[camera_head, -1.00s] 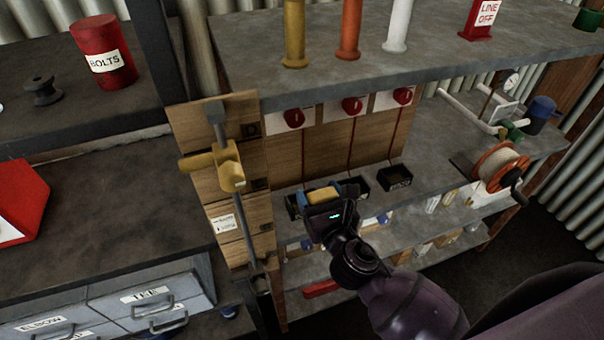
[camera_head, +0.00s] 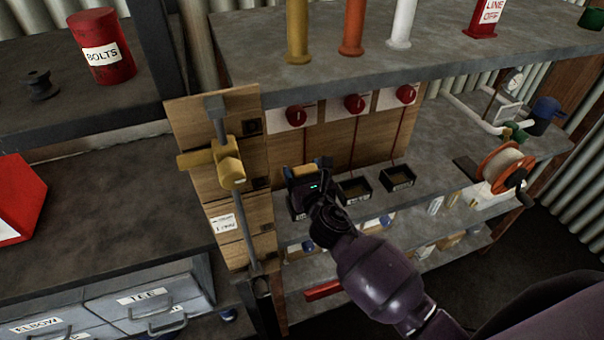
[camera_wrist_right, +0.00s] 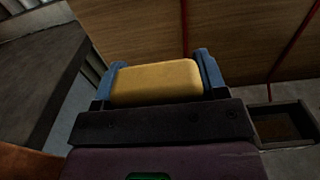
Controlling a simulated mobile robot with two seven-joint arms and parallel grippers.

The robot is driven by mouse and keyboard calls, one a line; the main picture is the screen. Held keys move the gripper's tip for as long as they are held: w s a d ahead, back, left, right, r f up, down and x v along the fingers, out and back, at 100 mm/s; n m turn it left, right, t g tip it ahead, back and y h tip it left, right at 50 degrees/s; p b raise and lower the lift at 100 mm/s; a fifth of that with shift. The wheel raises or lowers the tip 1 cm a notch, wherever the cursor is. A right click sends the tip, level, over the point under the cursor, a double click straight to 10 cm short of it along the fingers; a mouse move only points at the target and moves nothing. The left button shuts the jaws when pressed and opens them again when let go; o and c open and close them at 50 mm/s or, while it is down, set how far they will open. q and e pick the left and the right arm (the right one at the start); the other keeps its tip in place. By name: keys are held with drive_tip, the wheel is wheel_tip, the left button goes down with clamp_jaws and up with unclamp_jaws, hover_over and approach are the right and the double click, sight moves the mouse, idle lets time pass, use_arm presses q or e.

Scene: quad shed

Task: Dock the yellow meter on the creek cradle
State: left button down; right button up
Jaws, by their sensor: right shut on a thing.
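My right gripper (camera_head: 307,168) is shut on the yellow meter (camera_wrist_right: 156,82), whose rounded yellow block shows between the two blue fingers in the right wrist view. In the head view the gripper hides most of the meter and is in front of the wooden panel, over the left end of a row of black trays. The left tray (camera_head: 296,210) is partly hidden behind the gripper. The middle tray (camera_head: 354,190) and right tray (camera_head: 398,178) look empty. Their small labels are too blurred to tell which is the creek cradle. My left gripper is out of view.
A wooden board (camera_head: 192,120) with a yellow valve (camera_head: 229,168) and grey pipe stands left of the gripper. Red knobs (camera_head: 354,104) with red lines are on the panel behind. An upper shelf (camera_head: 440,55) overhangs. A hose reel (camera_head: 503,170) is at right.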

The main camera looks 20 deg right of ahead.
drive_tip(key=shift+f, duration=0.1)
drive_tip(key=o, duration=0.6)
drive_tip(key=shift+f, duration=0.15)
drive_tip(key=shift+c, duration=0.2)
drive_tip(key=o, duration=0.5)
drive_tip(key=shift+c, duration=0.2)
